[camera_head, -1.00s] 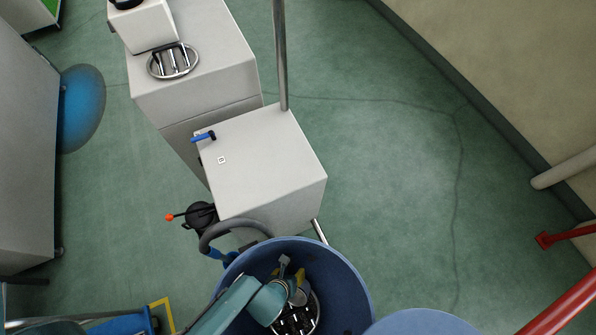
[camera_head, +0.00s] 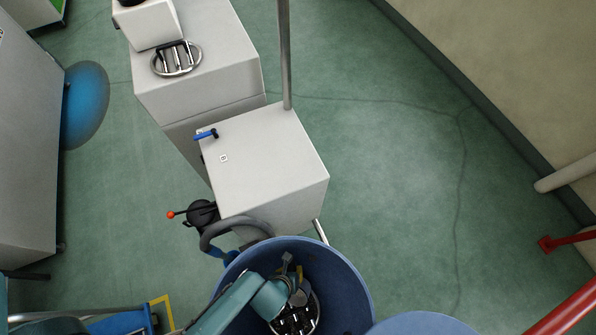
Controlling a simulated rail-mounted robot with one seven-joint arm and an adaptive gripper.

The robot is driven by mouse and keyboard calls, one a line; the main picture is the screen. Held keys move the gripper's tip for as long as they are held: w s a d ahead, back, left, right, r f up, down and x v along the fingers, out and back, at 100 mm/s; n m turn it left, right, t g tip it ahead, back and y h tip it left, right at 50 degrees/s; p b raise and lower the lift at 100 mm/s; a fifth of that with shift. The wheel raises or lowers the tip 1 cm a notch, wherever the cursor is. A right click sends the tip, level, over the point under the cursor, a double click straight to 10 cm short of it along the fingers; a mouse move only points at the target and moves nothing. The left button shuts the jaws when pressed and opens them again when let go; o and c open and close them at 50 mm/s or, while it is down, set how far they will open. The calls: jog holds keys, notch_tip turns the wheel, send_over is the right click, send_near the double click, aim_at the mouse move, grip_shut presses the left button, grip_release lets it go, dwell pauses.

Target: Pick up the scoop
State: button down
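My gripper (camera_head: 294,300) is inside the blue round bin (camera_head: 349,283), at the end of my teal arm that reaches in over the bin's rim from the lower left. A small grey piece (camera_head: 287,258) and a bit of yellow show beside the gripper inside the bin; I cannot tell whether they belong to the scoop. My wrist hides much of the bin's inside, and the fingers are too small and covered to tell open from shut.
A light grey cabinet (camera_head: 265,165) with a small blue handle (camera_head: 206,134) stands just behind the bin, next to an upright metal pole (camera_head: 285,55). A grey hose (camera_head: 232,225) curves at the bin's left. A second blue round thing (camera_head: 422,323) is at the lower right.

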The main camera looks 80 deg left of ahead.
jog(key=shift+s+d+r, duration=0.2)
jog(key=shift+d+r, duration=0.05)
jog(key=s+d+r+p, duration=0.1)
jog(key=s+d+r, duration=0.6)
jog(key=d, duration=0.3)
jog(key=shift+s+d+r, duration=0.15)
jog(key=shift+s+r, duration=0.1)
jog(key=shift+s, duration=0.55)
dwell(1.7)
